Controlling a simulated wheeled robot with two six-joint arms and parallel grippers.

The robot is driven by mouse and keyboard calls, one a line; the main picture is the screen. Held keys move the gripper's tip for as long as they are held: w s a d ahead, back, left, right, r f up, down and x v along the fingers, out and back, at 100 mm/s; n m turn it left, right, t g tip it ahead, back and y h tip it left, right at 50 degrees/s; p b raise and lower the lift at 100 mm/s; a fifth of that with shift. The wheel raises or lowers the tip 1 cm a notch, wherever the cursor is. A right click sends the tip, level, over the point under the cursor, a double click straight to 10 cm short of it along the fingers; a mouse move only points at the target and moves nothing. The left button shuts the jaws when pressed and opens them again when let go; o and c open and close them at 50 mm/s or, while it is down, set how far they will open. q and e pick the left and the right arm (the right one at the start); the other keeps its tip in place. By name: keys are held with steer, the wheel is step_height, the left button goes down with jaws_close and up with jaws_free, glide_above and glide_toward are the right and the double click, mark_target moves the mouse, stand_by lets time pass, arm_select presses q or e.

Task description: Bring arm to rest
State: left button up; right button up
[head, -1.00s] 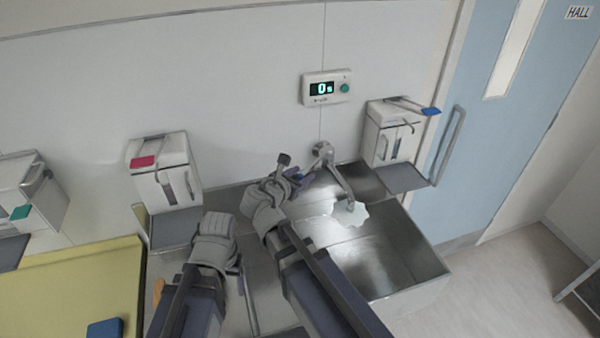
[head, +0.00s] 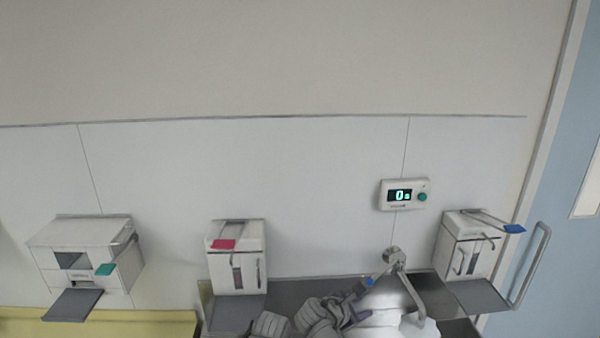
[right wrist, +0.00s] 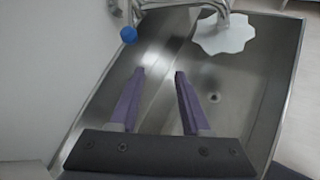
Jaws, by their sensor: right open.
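My right gripper (head: 352,302) is at the bottom of the head view, beside the tap. In the right wrist view its two purple fingers (right wrist: 160,74) are apart with nothing between them, above the steel sink (right wrist: 255,75). The tap (right wrist: 180,5) is beyond the fingertips, with a blue knob (right wrist: 128,34) at its left and a white, water-like patch (right wrist: 222,35) under its spout. The tap also shows in the head view (head: 400,275). Part of my left arm's grey wrist (head: 268,325) shows at the bottom edge; its fingers cannot be made out.
A display (head: 404,195) reads 0. A yellow surface (head: 150,328) lies lower left. A blue door (head: 560,220) is at right.

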steer(key=s+a+f+m+g+y+b, duration=0.3)
steer(key=s+a+f+m, duration=0.3)
steer(key=s+f+m, duration=0.2)
steer(key=s+a+f+m+g+y+b, duration=0.4)
steer(key=s+a+f+m+g, duration=0.1)
steer(key=s+f+m, duration=0.3)
step_height(320, 180, down, 2)
steer(key=shift+a+f+m, duration=0.1)
steer(key=shift+a+m, duration=0.45)
steer(key=shift+m, duration=0.05)
stand_by(5.7)
